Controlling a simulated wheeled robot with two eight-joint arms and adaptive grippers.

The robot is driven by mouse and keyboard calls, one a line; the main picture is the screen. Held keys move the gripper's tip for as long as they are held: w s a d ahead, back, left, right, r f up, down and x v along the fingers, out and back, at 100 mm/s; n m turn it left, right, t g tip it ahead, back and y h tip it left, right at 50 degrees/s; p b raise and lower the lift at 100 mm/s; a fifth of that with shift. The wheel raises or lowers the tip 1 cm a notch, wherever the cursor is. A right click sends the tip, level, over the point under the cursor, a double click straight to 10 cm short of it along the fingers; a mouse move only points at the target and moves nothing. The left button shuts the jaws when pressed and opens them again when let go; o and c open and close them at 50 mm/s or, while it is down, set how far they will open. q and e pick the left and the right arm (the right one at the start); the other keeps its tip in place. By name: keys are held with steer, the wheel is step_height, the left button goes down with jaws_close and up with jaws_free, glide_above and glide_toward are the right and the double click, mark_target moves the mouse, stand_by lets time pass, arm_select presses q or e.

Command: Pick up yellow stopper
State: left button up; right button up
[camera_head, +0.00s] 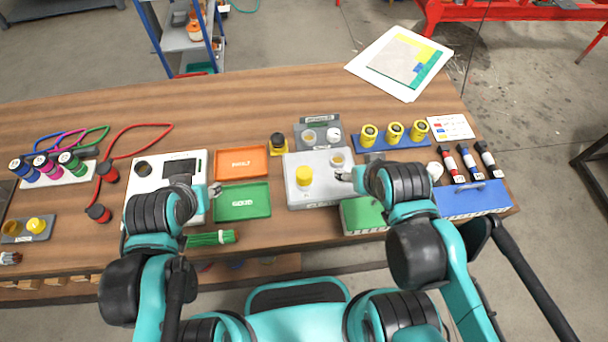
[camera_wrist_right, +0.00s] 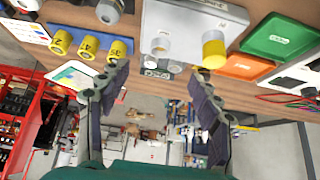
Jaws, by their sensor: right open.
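A yellow cylindrical stopper (camera_head: 304,176) stands upright on the left part of a light grey box (camera_head: 323,158) in the middle of the table. It also shows in the right wrist view (camera_wrist_right: 214,50), near the finger on that side of the picture. A second yellow round piece (camera_head: 36,225) sits in a grey holder at the far left. My right gripper (camera_head: 345,175) is just right of the stopper, over the box's right edge; in its wrist view (camera_wrist_right: 160,76) the fingers are apart with nothing between them. My left gripper (camera_head: 215,189) is by the green tray; its jaws are too small to judge.
An orange tray (camera_head: 241,162) and a green tray (camera_head: 242,201) lie left of the box. A blue rack (camera_head: 381,143) with yellow numbered cylinders is behind right. A blue case (camera_head: 470,199) is at right.

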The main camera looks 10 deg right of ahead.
steer(key=m+g+p, duration=0.6)
steer(key=m+g, duration=0.1)
steer(key=m, duration=0.8)
glide_above(304, 172)
steer(key=f, duration=0.2)
steer(key=shift+w+d+f, duration=0.2)
steer(key=shift+w+f, duration=0.1)
steer(key=shift+f, duration=0.05)
steer(key=shift+a+f+m, duration=0.3)
steer(key=shift+a+f, duration=0.05)
steer(key=shift+f, duration=0.15)
steer(key=f+b, duration=0.1)
steer(key=f, duration=0.3)
steer(key=f+b, duration=0.1)
steer(key=f, duration=0.2)
steer(key=shift+s+d+f, duration=0.2)
steer(key=shift+f, duration=0.2)
steer(key=c, duration=1.3)
